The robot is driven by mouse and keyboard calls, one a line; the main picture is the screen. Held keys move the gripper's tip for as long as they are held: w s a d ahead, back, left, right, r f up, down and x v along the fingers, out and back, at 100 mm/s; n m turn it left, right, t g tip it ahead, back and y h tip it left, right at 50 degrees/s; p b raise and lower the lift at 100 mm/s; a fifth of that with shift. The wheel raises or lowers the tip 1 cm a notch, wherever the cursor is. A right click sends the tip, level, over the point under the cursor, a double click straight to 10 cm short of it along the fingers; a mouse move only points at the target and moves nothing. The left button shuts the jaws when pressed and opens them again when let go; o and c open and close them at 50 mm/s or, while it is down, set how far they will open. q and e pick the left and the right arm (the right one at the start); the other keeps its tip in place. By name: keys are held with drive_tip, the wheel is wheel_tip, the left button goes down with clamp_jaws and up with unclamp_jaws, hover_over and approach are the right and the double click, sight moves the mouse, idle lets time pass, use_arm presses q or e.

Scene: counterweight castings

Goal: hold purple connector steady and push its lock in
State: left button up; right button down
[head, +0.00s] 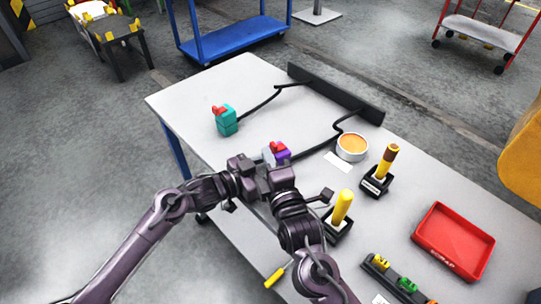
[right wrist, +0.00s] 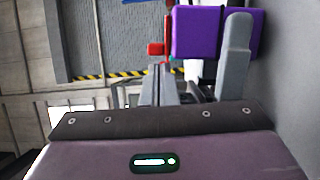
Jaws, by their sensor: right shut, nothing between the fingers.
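The purple connector (head: 284,156) sits near the table's front edge, on the end of a black cable. Its red lock (head: 278,147) is at the top in the head view. In the right wrist view, the connector (right wrist: 200,32) is large, with the red lock (right wrist: 157,49) sticking out at its left. My right gripper (right wrist: 164,72) is shut and empty, its tips close to the lock; contact is unclear. My left gripper (head: 267,155) is at the connector. One grey finger crosses the connector's face in the right wrist view; the other finger and its grip are hidden.
A teal connector (head: 227,122) with a red lock stands further left on the table. A black bar (head: 335,93) anchors both cables. An orange-filled bowl (head: 352,147), yellow-handled tools in black holders (head: 376,186) and a red tray (head: 453,240) occupy the right side.

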use_arm(q)
drive_tip(key=shift+f, duration=0.2)
use_arm(e)
drive_tip(key=s+a, duration=0.2)
drive_tip(key=shift+s+a, duration=0.2)
drive_tip(key=shift+a, duration=0.15)
use_arm(q)
drive_tip(key=shift+s, duration=0.1)
use_arm(e)
drive_tip(key=v, duration=0.9)
drive_tip(key=shift+s+d+r, duration=0.1)
drive_tip(key=shift+s+r, duration=0.05)
drive_tip(key=shift+s, duration=0.05)
use_arm(q)
drive_tip(key=o, duration=0.8)
drive_tip(key=shift+r, duration=0.1)
use_arm(e)
drive_tip(key=shift+w, duration=0.1)
use_arm(q)
drive_tip(key=shift+o, duration=0.2)
